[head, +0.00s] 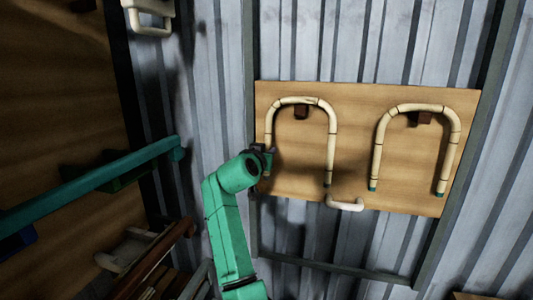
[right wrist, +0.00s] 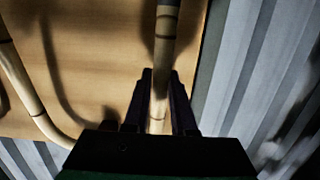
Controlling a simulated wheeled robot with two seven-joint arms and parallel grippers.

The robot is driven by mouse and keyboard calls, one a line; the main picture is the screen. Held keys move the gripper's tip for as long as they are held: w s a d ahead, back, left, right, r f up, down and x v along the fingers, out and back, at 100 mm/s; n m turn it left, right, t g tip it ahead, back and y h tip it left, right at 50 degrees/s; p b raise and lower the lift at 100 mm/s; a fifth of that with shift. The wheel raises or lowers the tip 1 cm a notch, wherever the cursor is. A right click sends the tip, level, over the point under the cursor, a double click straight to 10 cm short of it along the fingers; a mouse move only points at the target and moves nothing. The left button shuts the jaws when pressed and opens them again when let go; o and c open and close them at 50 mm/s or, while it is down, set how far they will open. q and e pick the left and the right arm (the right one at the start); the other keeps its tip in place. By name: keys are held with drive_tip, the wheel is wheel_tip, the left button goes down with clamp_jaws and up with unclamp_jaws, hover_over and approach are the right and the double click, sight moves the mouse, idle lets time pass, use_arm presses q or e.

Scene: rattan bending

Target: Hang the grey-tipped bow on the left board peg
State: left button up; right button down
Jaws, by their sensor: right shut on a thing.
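A pale, bent rattan bow (head: 333,130) is held upright against the wooden board, its arch over the brown left peg (head: 301,113). Whether it rests on the peg I cannot tell. My right gripper (head: 266,158) is shut on its left leg near the lower end; the held rod (right wrist: 163,70) also runs up from between the fingers (right wrist: 159,105) in the right wrist view. A second bow with teal tips (head: 459,125) hangs at the right peg (head: 425,118). My left gripper is not in view.
The board (head: 350,150) is on a corrugated metal wall (head: 220,60). A pale hooked piece (head: 345,205) shows at the board's lower edge, below the held bow's right leg. A green bar (head: 90,187) spans the left side. Wooden items (head: 150,260) lie below it.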

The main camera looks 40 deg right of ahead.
idle(0.3)
drive_tip(key=c, duration=0.7)
unclamp_jaws()
drive_tip(key=shift+o, duration=0.2)
drive_tip(key=shift+s+a, duration=0.15)
drive_tip(key=shift+a, duration=0.1)
drive_tip(key=b+v, duration=0.6)
drive_tip(key=v, duration=0.8)
